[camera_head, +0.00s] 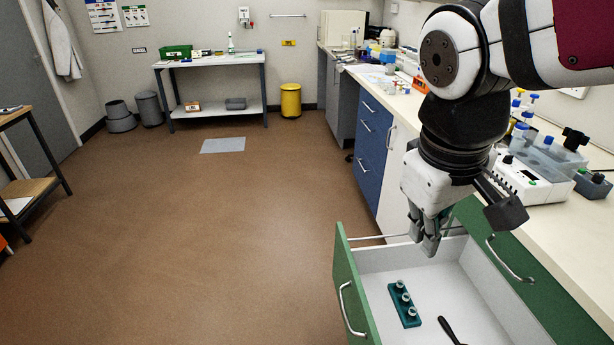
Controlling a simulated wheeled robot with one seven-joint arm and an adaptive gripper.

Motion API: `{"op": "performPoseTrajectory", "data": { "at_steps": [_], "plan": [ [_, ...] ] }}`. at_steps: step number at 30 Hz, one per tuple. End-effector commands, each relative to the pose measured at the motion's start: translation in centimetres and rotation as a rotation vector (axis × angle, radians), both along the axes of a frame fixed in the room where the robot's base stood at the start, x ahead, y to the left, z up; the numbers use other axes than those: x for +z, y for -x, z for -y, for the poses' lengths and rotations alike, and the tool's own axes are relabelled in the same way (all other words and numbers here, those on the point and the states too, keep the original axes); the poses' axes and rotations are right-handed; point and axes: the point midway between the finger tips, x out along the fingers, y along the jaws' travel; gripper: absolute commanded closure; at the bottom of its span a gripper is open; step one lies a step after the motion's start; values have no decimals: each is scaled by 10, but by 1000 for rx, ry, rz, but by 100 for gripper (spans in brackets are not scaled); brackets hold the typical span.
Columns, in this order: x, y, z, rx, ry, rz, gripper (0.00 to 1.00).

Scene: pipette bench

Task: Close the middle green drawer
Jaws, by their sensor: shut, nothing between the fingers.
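A green drawer (352,291) stands pulled out from the bench at the lower right, with a curved metal handle (351,310) on its front. Its white inside holds a teal block with several round caps (404,304) and a black-handled tool (449,331). A shut green drawer front (533,289) with its own handle (510,259) shows above it, on the bench face. My gripper (431,250) points down, shut and empty, over the open drawer's far side. I cannot tell whether it touches the drawer. The lower part of the open drawer is out of frame.
The pale bench top (575,255) runs along the right, with lab devices (533,175) close to my arm. Blue drawers (371,143) stand shut farther along. A white table (212,58) and yellow bin (291,101) stand at the back.

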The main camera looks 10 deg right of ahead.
Motion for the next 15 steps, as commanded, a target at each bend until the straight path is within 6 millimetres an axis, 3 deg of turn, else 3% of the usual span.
{"op": "performPoseTrajectory", "data": {
  "at_steps": [1, 8, 15],
  "plan": [
    [-11, -17, -3, 50, 34, -41, 100],
    [-50, -81, -20, 269, 180, -192, 100],
    [-110, -144, -49, 505, 323, -343, 100]
  ]
}}
